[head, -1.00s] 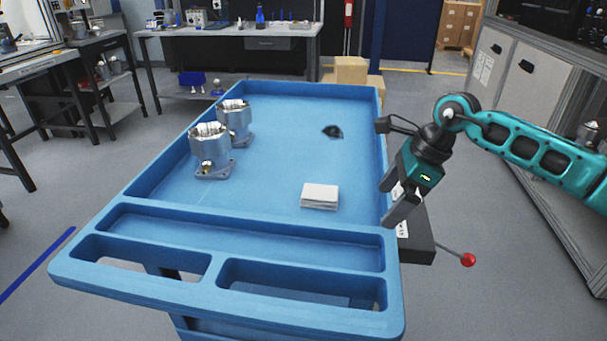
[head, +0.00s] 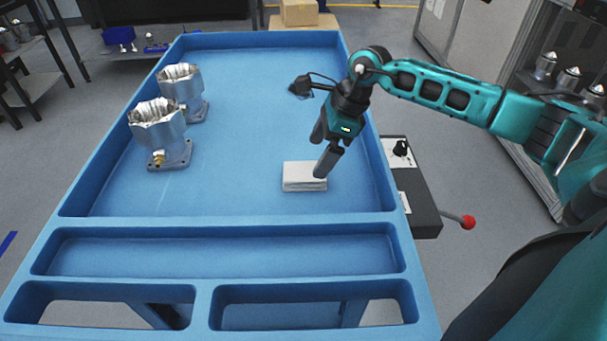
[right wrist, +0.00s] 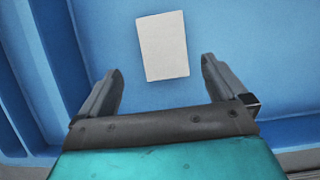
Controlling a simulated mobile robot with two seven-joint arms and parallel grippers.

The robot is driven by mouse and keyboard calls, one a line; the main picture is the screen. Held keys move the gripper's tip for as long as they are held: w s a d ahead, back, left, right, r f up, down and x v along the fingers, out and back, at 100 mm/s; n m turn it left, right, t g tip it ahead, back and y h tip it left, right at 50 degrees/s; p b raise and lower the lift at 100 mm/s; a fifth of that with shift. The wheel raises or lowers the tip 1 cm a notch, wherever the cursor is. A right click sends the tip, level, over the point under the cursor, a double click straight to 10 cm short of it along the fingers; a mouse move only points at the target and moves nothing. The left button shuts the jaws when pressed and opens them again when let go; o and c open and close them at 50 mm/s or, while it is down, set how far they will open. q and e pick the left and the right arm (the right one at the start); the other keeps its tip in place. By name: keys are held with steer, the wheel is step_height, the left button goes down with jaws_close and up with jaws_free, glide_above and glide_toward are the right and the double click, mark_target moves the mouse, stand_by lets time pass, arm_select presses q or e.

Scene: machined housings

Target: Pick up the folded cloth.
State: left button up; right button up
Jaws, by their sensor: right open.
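The folded cloth (head: 298,178) is a white, flat, layered rectangle lying on the blue tray cart (head: 240,233). In the right wrist view the cloth (right wrist: 163,46) lies ahead of the fingertips, between their lines. My right gripper (head: 318,156) is open and empty above the cloth's right side, pointing down and a little left. One finger overlaps the cloth's right edge in the head view; in the right wrist view both fingers (right wrist: 162,65) appear apart from it. My left gripper is in neither view.
Two machined metal housings (head: 158,132) (head: 181,92) stand at the tray's left. A small dark object (head: 300,87) lies farther back, near my right arm. A dark box with a red-knobbed lever (head: 468,222) is at the cart's right side. The tray floor left of the cloth is clear.

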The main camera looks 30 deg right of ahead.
mark_target(306, 171)
steer(key=x, duration=0.6)
steer(key=shift+w+f, duration=0.25)
steer(key=shift+w, duration=0.05)
steer(key=shift+f+b, duration=0.25)
steer(key=shift+b, duration=0.15)
steer(key=shift+c, duration=0.5)
steer(key=c, duration=1)
steer(key=shift+o, duration=0.2)
steer(key=shift+r, duration=0.15)
step_height(306, 171, up, 20)
steer(key=p, duration=0.2)
steer(key=shift+r, duration=0.15)
